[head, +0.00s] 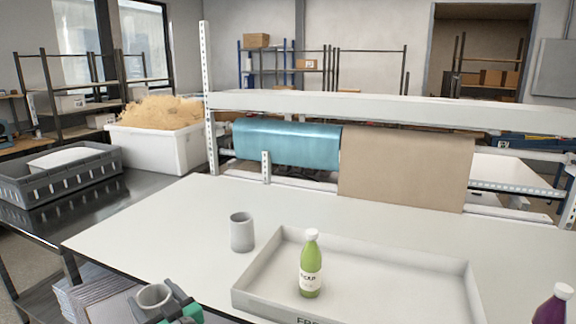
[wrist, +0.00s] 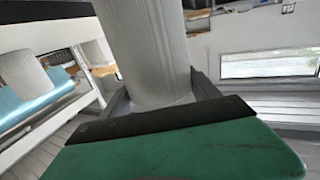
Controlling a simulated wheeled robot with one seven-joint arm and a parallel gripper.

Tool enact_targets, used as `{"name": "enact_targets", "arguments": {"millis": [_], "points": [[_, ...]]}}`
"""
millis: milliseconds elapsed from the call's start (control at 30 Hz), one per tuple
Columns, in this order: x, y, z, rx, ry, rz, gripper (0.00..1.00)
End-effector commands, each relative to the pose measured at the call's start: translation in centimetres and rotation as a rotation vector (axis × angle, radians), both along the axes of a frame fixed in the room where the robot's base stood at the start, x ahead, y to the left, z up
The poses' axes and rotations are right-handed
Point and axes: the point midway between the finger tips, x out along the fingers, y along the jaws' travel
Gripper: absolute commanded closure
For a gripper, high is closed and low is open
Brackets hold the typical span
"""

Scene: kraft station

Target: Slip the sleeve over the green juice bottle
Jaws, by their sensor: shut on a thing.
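The green juice bottle (head: 311,265) has a white cap and a white label. It stands upright in the white tray (head: 400,296) in the head view, with nothing around it. My gripper (head: 172,304) is at the lower left of the head view, left of the tray and well apart from the bottle. It is shut on a grey sleeve (head: 154,296), whose open round top shows. The held sleeve fills the upper middle of the wrist view (wrist: 152,50). A second grey sleeve (head: 242,232) stands upright on the table behind the tray's left corner.
A purple bottle (head: 553,304) stands at the lower right, partly cut off. The white table (head: 160,225) is clear left of the standing sleeve. Blue (head: 286,145) and brown (head: 405,165) rolls hang on a rack along the back. A grey crate (head: 60,180) sits at far left.

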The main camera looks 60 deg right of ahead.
Motion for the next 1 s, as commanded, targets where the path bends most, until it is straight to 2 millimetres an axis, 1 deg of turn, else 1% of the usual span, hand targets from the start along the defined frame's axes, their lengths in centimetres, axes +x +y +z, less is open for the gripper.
{"name": "enact_targets", "arguments": {"millis": [33,67,100,167,200,267,300,367,400,467,500,567,600,700,733,800,867,1000], "points": [[-0.2,-2.7,2.0,-0.007,-0.005,-0.059,0.43],[-0.4,-4.4,2.8,-0.007,-0.005,-0.101,0.43],[-0.8,-6.7,4.1,-0.007,-0.006,-0.156,0.43],[-1.7,-10.0,6.3,-0.010,-0.008,-0.245,0.43],[-2.5,-12.2,7.8,-0.009,-0.007,-0.306,0.43],[-4.0,-15.4,10.1,-0.007,-0.010,-0.401,0.43],[-5.1,-17.3,11.7,-0.006,-0.009,-0.466,0.43],[-7.1,-20.2,14.0,-0.006,-0.010,-0.566,0.43],[-8.6,-21.9,15.5,-0.004,-0.009,-0.634,0.43],[-11.1,-24.3,17.9,-0.002,-0.011,-0.736,0.43],[-12.9,-25.7,19.5,-0.002,-0.010,-0.805,0.43],[-15.7,-27.4,21.7,0.000,-0.009,-0.905,0.43],[-17.5,-28.4,23.0,0.000,-0.009,-0.966,0.43],[-21.3,-29.8,25.7,0.000,-0.007,-1.091,0.43],[-22.2,-30.1,26.3,0.002,-0.006,-1.119,0.43],[-23.7,-30.5,27.2,0.001,-0.004,-1.166,0.43],[-24.5,-30.6,27.6,0.001,-0.003,-1.189,0.43],[-24.8,-30.6,27.4,0.001,-0.001,-1.199,0.43]]}}
